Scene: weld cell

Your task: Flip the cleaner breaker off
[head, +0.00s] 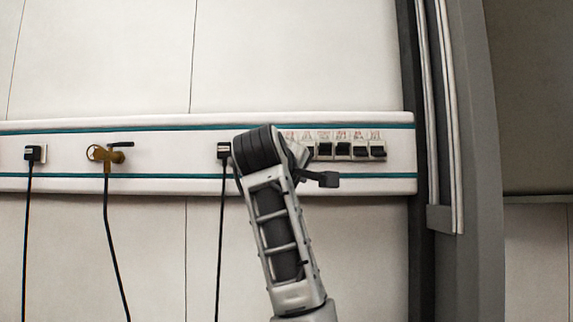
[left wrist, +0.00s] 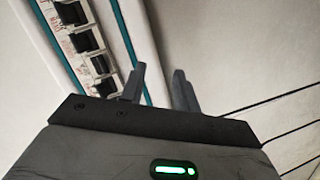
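A row of several black breaker switches (head: 343,149) sits on the white wall rail, with small red labels above them that are too small to read. I cannot tell which one is the cleaner breaker. The left end of the row is hidden behind my left arm. My left gripper (head: 322,179) is just below the row. In the left wrist view the switches (left wrist: 84,40) run down the upper left, beside my gripper's fingers (left wrist: 160,88). The fingers are apart with nothing between them. My right gripper is not in view.
The white rail (head: 165,150) with teal stripes runs along the wall. A brass valve (head: 106,154) and two black plugs (head: 33,153) (head: 223,150) with hanging cables are to the left. A grey door frame (head: 470,150) stands to the right.

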